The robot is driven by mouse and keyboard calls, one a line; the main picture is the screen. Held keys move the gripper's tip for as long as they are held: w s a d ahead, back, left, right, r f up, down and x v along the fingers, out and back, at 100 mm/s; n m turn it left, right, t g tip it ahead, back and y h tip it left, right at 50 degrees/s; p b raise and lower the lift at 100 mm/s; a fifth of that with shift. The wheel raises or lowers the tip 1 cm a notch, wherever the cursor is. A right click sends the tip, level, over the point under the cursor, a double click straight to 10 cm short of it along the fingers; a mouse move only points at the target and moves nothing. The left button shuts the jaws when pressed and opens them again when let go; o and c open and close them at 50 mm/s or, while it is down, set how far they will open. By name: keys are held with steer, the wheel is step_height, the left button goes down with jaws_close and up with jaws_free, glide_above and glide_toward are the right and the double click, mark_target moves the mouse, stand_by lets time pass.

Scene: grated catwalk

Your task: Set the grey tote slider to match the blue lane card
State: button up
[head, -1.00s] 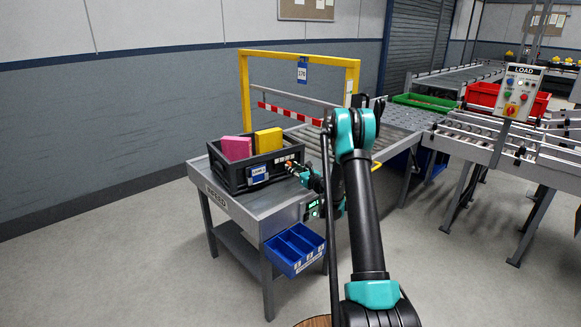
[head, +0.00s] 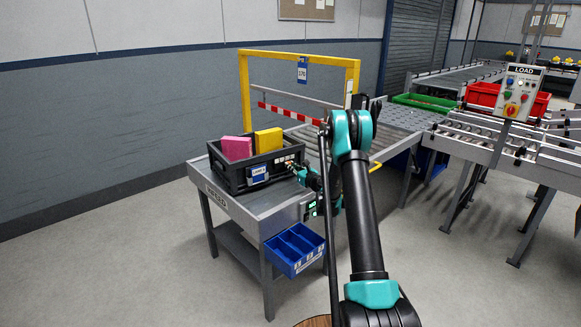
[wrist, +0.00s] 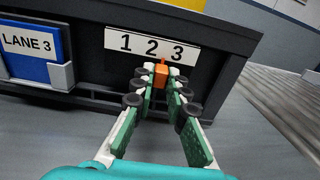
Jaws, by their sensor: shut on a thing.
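The dark grey tote (head: 225,182) sits on the metal bench, with a pink and a yellow block standing in it. The blue lane card (wrist: 28,50) on its front reads LANE 3; the card also shows in the head view (head: 258,174). A white strip (wrist: 151,46) reads 1 2 3. Below it is the orange slider knob (wrist: 161,76), its red pointer between the 2 and the 3. My gripper (wrist: 161,84) is shut on the knob, its fingers on either side. The fingertips hide the slider's track near the knob.
The bench (head: 262,212) carries blue bins (head: 293,250) on its front edge. A yellow frame (head: 243,90) and a red-white barrier (head: 290,114) stand behind the tote. Roller conveyors (head: 365,140) run to the right. Floor at front left is clear.

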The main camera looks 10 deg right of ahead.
steer(key=shift+w+d, duration=0.35)
steer(key=shift+d, duration=0.35)
stand_by(0.6)
steer(key=o, duration=0.6)
steer(key=shift+s, duration=0.15)
steer(key=shift+v, duration=3.35)
